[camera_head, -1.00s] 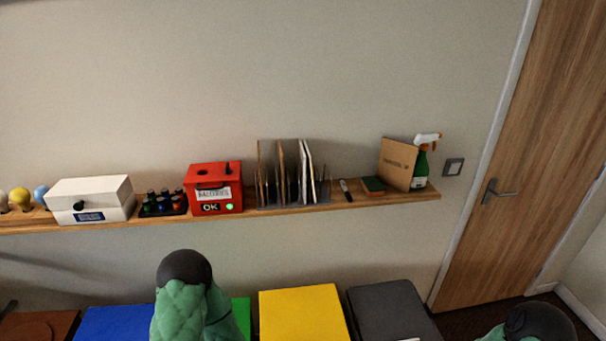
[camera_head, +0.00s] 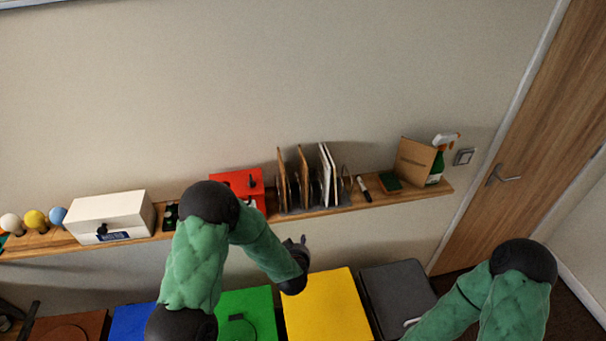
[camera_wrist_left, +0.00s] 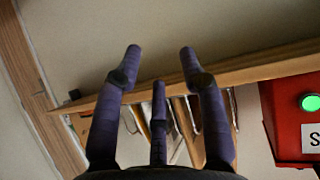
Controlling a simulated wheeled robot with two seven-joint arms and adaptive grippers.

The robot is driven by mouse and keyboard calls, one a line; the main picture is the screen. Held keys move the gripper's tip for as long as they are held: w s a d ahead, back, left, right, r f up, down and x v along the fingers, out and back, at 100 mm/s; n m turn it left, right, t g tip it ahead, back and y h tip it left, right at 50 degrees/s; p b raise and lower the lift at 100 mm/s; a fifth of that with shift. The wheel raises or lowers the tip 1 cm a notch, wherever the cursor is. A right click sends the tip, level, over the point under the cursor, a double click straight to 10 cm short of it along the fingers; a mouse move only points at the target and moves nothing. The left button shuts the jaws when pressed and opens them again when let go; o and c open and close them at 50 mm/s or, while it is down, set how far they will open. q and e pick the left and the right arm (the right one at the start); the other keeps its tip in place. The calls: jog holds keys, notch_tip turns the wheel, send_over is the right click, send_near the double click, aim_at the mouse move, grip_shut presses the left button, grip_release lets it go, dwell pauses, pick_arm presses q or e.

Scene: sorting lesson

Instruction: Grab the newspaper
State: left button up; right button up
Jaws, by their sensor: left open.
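A wire rack (camera_head: 300,212) on the wall shelf holds several thin upright items, some brown and some whitish. A whitish sheet (camera_head: 328,175) at its right side may be the newspaper, but I cannot read any print to be sure. My left gripper (camera_head: 302,241) is below the shelf edge in the head view, in front of and lower than the rack. In the left wrist view its fingers (camera_wrist_left: 160,52) are spread and empty, with the rack's items partly hidden behind them. My right gripper is out of frame; only its arm shows at the lower right.
The shelf (camera_head: 400,204) also holds a red box (camera_head: 228,180), a white box (camera_head: 110,215), a marker (camera_head: 364,189), a brown card (camera_head: 414,161) and a spray bottle (camera_head: 437,167). Below stand coloured bins, including a yellow one (camera_head: 325,305) and a dark grey one (camera_head: 397,290).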

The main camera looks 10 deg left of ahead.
aim_at(307, 174)
pick_arm(q)
jog(key=w+r+t+y, duration=0.1)
jog(key=w+r, duration=0.1)
jog(key=r, duration=0.5)
jog(key=w+d+r+n+t+y, duration=0.1)
jog(key=w+r+t+y, duration=0.1)
jog(key=r, duration=0.5)
jog(key=w+d+r+t+y, duration=0.1)
jog(key=w+r+t+y, duration=0.1)
jog(key=r, duration=0.5)
jog(key=shift+w+r+n, duration=0.25)
jog(key=shift+w+n, duration=0.15)
jog(key=shift+w, duration=0.4)
jog(key=shift+y, duration=0.3)
jog(key=x, duration=0.3)
jog(key=p+x, duration=0.1)
jog(key=shift+w+a+r, duration=0.15)
jog(key=shift+w+r, duration=0.1)
jog(key=shift+w, duration=0.05)
jog(key=shift+d+r+p+x, duration=0.15)
jog(key=shift+p+x, duration=0.45)
jog(key=shift+x, duration=0.9)
jog(key=shift+d+r+p+x, duration=0.1)
jog(key=shift+p+x, duration=0.5)
jog(key=shift+x, duration=0.95)
jog(key=shift+w, duration=0.1)
grip_shut()
